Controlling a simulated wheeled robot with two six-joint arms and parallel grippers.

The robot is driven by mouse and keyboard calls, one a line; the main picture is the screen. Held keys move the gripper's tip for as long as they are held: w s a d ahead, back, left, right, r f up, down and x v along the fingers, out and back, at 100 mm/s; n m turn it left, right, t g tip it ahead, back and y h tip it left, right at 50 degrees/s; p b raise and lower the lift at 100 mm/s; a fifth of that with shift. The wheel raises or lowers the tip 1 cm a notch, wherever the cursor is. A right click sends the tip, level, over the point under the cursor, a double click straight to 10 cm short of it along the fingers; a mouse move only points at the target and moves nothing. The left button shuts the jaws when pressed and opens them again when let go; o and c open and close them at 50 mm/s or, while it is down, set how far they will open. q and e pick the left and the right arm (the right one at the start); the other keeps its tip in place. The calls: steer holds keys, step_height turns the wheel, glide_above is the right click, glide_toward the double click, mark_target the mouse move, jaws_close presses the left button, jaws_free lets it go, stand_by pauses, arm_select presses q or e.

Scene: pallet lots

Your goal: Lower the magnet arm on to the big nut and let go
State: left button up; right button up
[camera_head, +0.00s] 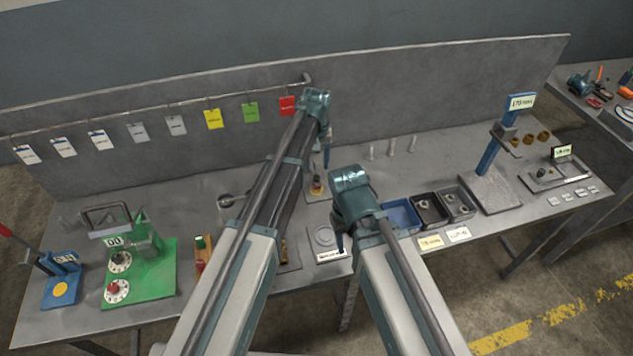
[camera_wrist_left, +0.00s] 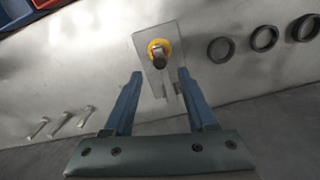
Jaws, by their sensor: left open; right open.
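My left gripper (camera_head: 326,158) is open and empty, pointing down near the back of the bench. In the left wrist view its two blue fingers (camera_wrist_left: 163,98) stand apart. Beyond them is a grey plate (camera_wrist_left: 147,40) with a yellow ring (camera_wrist_left: 153,47) around a dark-tipped upright cylinder (camera_wrist_left: 160,62). The fingers are not closed on it. The same fitting (camera_head: 317,187) shows below the gripper in the head view. My right gripper (camera_head: 340,243) is open, low over the front of the bench. I cannot tell for certain which parts are the magnet arm and the big nut.
Several dark rings, one here (camera_wrist_left: 263,39), and bolts (camera_wrist_left: 60,121) lie near the fitting. Blue (camera_head: 400,216) and dark bins (camera_head: 429,207) stand right of my right gripper. A blue-post stand (camera_head: 490,155) is farther right. A green board (camera_head: 160,275) with dials lies left.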

mark_target(317, 176)
arm_select(q)
step_height(317, 176, down, 5)
steer(key=b, duration=0.4)
steer(key=shift+f, duration=0.15)
arm_select(e)
step_height(317, 176, down, 5)
steer(key=shift+f, duration=0.2)
steer(key=shift+r, duration=0.1)
arm_select(q)
jaws_close()
stand_by(0.6)
